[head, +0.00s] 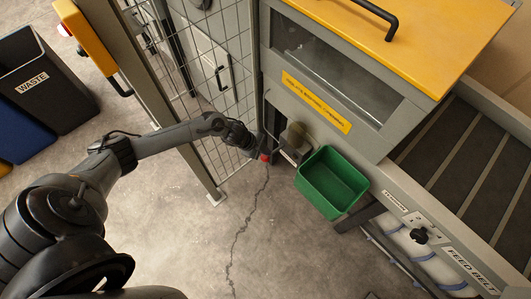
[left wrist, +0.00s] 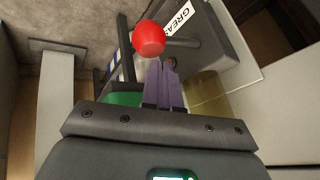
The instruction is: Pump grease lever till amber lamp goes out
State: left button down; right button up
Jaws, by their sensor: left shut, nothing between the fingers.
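The grease lever shows as a red knob (head: 265,157) at the end of a dark bar, low beside the machine. In the left wrist view the red knob (left wrist: 149,39) is just beyond my fingertips, and I cannot tell if they touch it. A grease unit (left wrist: 215,45) with a partly hidden "GREASE" label and a yellowish clear cylinder (left wrist: 208,94) is beside it. My left gripper (head: 257,150) is shut and empty at the knob; its fingers (left wrist: 161,68) are together. I cannot make out an amber lamp. My right gripper is not in view.
A green bin (head: 331,183) hangs right of the lever. A wire mesh guard (head: 220,75) and its post stand left of it. The yellow-topped machine (head: 345,60) is behind, the feed belt (head: 465,150) at right. Waste bins (head: 45,85) stand far left. The cracked floor in front is clear.

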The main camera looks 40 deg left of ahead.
pick_arm(q)
jog(key=shift+r+p, duration=0.35)
jog(key=shift+r, duration=0.2)
jog(key=shift+r, duration=0.1)
jog(key=r+p, duration=0.2)
jog(key=w+r+p, duration=0.1)
jog(key=r+p, duration=0.1)
jog(key=shift+w+r, duration=0.15)
jog(key=shift+r, duration=0.2)
dwell(0.8)
dwell(0.8)
jog(key=shift+f, duration=0.1)
